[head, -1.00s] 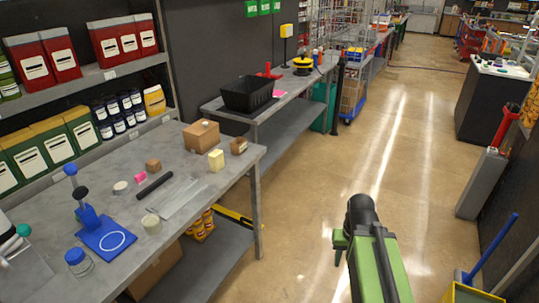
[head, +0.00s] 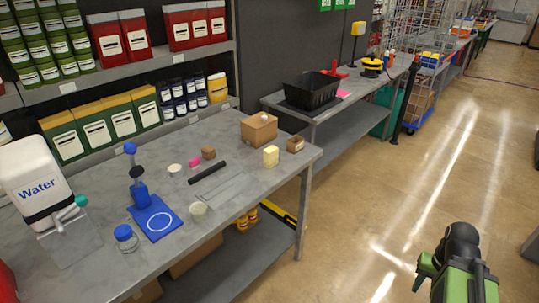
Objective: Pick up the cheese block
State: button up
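The cheese block, which I take to be the pale yellow upright block (head: 271,156), stands near the right end of the grey workbench (head: 238,207). It sits between a cardboard box and a small brown box. My green and black arm shows at the lower right, over the floor and well apart from the bench and the block. The end of my arm, my gripper (head: 450,258), is seen from behind. Its fingers cannot be made out, so I cannot tell whether it is open or shut.
A blue stand (head: 154,217) and a water container (head: 35,182) are further left. A second bench bears a black bin (head: 312,91). The floor at right is clear.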

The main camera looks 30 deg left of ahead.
aim_at(271, 154)
jog(key=u, duration=0.05)
jog(key=i, duration=1.6)
jog(key=u, duration=1.3)
jog(key=k, duration=0.15)
jog(key=u, duration=2.3)
